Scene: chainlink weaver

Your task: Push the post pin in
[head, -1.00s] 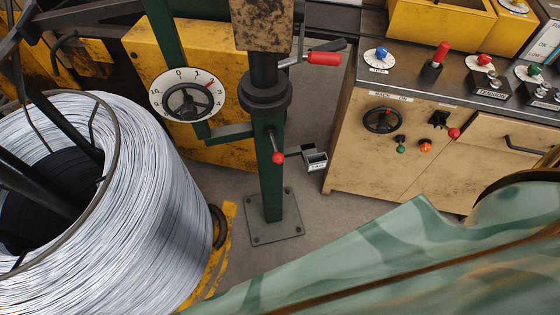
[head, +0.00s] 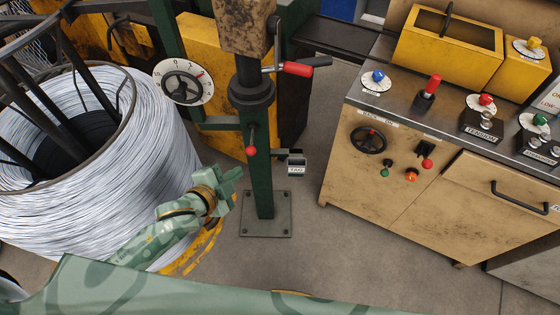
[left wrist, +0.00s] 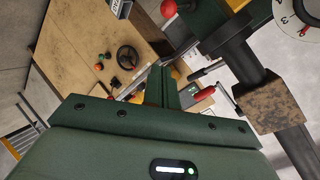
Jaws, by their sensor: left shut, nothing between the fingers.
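The post (head: 259,165) is a dark green upright column on a bolted floor plate, with a black collar partway up. A pin with a red ball end (head: 251,150) sits on its front below the collar; I take this as the post pin. Its red ball also shows at the top of the left wrist view (left wrist: 168,9). My left gripper (head: 236,174), camouflage green, is shut and empty, left of the post and a little below the ball in the picture. Its closed fingers (left wrist: 160,75) show apart from the ball in the left wrist view. My right gripper is not in view.
A red-handled crank (head: 298,68) sticks out right of the post top. A TAG holder (head: 296,166) juts right from the post. A wire coil (head: 150,140) stands left, a dial (head: 184,86) behind it. A tan control cabinet (head: 400,170) stands right; grey floor lies between.

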